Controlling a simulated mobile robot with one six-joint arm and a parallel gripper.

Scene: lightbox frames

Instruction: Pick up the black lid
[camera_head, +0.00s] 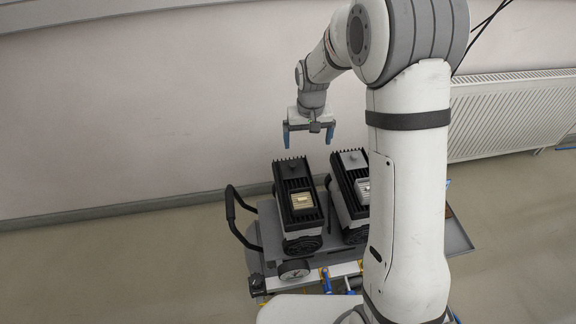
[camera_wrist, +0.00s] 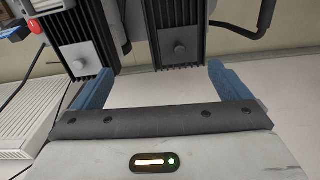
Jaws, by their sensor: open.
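The black lid (camera_head: 293,169) is a dark square plate on the far end of the left device's ribbed top. In the wrist view the dark lid (camera_wrist: 180,45), with a small round knob, lies on the right-hand device. A similar grey lid (camera_head: 353,159) sits on the neighbouring device, and this lighter lid is at the left in the wrist view (camera_wrist: 80,58). My gripper (camera_head: 308,137) is open and empty, its blue fingers pointing down, above and beyond the far ends of the devices. The fingers frame the near edge of the dark-lidded device in the wrist view (camera_wrist: 162,70). Neither lid is touched.
Both devices stand close together on a grey cart (camera_head: 262,258) with a black handle (camera_head: 232,218) at the left. A white radiator (camera_head: 508,112) hangs on the wall at the right, behind my arm. The wall is behind the cart, with open floor at the left.

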